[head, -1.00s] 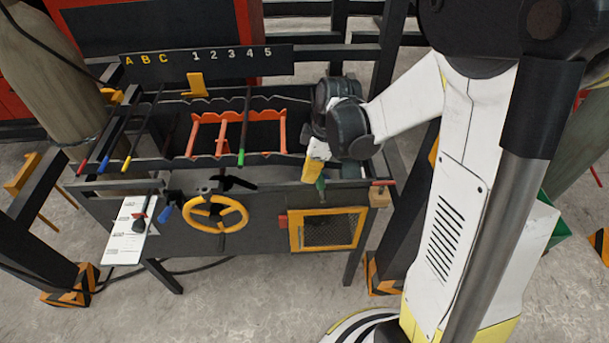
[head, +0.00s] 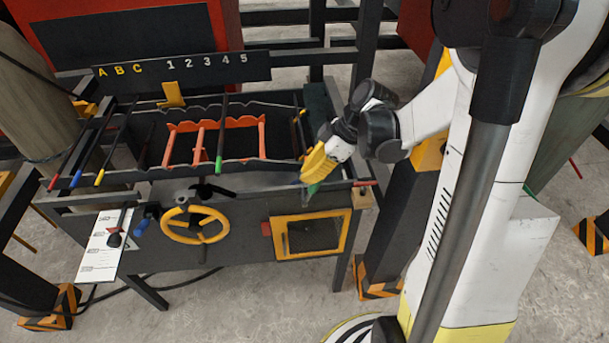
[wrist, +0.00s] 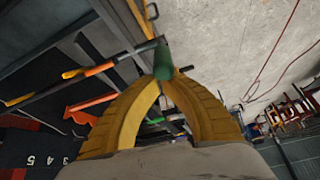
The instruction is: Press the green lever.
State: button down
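The green lever (head: 313,188) shows as a small green handle at the right front edge of the dark workbench, just below my gripper's tips. In the wrist view it is a short green cylinder (wrist: 163,60) right at the fingertips. My gripper (head: 307,174) has yellow fingers and points down and left onto the lever. In the wrist view the two fingers (wrist: 162,82) arch together and their tips look closed. The fingertips are at or very near the lever; I cannot tell if they touch it. The lever's base is partly hidden.
A yellow handwheel (head: 195,225) and a yellow-framed mesh door (head: 310,234) are on the bench front. A rod with a green tip (head: 219,165) lies left of my gripper across an orange rack (head: 168,150). A red-handled part (head: 365,184) sits close on the right.

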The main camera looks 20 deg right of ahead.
jog(key=s+d+f+b, duration=0.2)
jog(key=d+f+b, duration=0.1)
jog(key=d, duration=0.3)
jog(key=shift+d+f, duration=0.2)
jog(key=shift+f, duration=0.1)
dwell(0.8)
jog(key=shift+s+d+f+b, duration=0.1)
jog(key=shift+f+b, duration=0.1)
jog(key=shift+b, duration=0.15)
dwell(0.4)
jog(key=shift+r, duration=0.1)
notch_tip(320, 180, up, 10)
dwell(0.3)
dwell(0.4)
